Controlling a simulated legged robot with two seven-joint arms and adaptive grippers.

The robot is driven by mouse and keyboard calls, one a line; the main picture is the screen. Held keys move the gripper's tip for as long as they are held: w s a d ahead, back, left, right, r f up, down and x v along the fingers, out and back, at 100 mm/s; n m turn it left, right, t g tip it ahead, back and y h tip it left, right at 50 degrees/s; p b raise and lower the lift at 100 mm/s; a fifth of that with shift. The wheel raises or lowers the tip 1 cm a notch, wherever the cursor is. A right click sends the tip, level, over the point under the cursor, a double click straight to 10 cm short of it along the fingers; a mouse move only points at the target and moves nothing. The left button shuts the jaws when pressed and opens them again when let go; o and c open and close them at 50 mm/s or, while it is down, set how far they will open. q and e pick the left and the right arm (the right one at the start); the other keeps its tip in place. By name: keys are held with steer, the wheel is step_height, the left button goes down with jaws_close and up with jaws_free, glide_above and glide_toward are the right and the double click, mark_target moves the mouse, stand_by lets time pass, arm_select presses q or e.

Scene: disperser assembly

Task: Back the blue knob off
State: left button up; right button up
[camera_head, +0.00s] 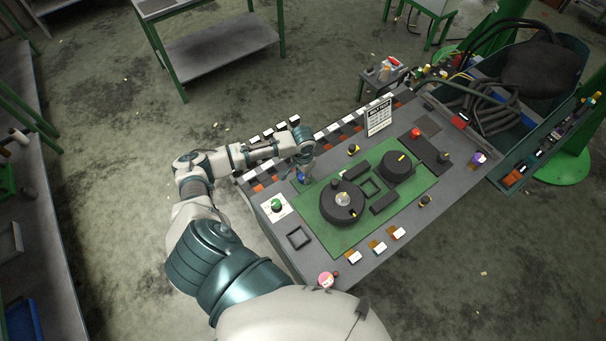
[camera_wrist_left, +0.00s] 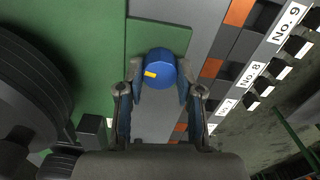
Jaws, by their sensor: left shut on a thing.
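The blue knob (camera_wrist_left: 160,69) is a round blue piece with a yellow mark, in the middle of the left wrist view, over a green patch of the console. My left gripper (camera_wrist_left: 158,85) has a finger on each side of it and is shut on it. In the head view the knob (camera_head: 301,177) shows small at the panel's left side, under my left gripper (camera_head: 306,168), which partly hides it. My right gripper is in neither view.
The console's green plate (camera_head: 334,229) carries two round black dials (camera_head: 342,202). A green knob (camera_head: 276,204) on a white plate sits nearby, and a red button (camera_head: 415,133) is farther right. White numbered labels (camera_wrist_left: 251,74) line the console's edge beside the gripper.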

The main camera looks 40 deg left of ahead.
mark_target(302, 175)
arm_select(q)
steer(key=o, duration=1.2)
steer(key=shift+a, duration=0.1)
steer(key=shift+c, duration=0.2)
step_height(302, 175, up, 12)
steer(key=shift+a+f, duration=0.1)
steer(key=shift+f, duration=0.05)
